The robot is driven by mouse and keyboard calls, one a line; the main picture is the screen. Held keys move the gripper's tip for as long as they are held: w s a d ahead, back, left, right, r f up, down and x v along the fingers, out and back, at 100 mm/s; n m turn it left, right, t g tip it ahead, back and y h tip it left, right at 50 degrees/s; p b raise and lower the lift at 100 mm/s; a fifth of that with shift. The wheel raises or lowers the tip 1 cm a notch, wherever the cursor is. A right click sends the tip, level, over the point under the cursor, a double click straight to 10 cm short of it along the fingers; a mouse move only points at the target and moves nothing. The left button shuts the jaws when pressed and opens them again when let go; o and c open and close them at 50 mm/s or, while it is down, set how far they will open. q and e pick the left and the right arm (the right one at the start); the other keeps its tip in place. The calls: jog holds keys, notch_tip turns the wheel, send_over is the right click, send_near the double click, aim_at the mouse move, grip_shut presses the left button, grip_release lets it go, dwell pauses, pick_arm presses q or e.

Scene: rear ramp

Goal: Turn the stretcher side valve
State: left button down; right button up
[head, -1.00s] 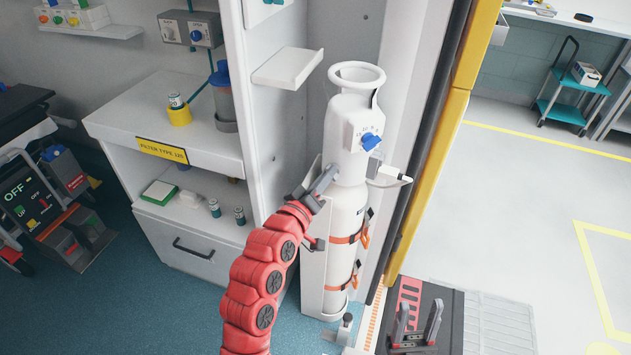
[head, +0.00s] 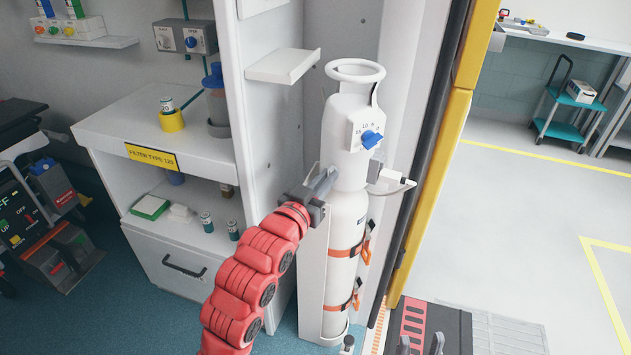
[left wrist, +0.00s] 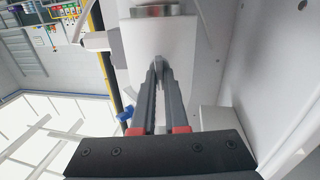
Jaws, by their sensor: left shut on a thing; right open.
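A white gas cylinder (head: 347,230) stands upright in a white holder, with a blue knob (head: 371,139) on its white head cover. The blue knob (left wrist: 125,115) is partly behind the fingers there. My right gripper (head: 421,345) is open at the bottom edge, mostly cut off.
A cabinet (head: 185,155) with a yellow filter label stands left of the cylinder. A wall panel with knobs (head: 187,38) is above it. A white shelf (head: 283,66) juts out near the cylinder. A yellow-edged door frame (head: 436,175) is close on the right.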

pick_arm(q)
jog(key=shift+a+f, duration=0.1)
jog(key=shift+f, duration=0.05)
dwell(0.4)
jog(key=c, duration=0.9)
grip_release()
jog(key=shift+w+a, duration=0.1)
jog(key=shift+w, duration=0.05)
jog(key=shift+c, duration=0.2)
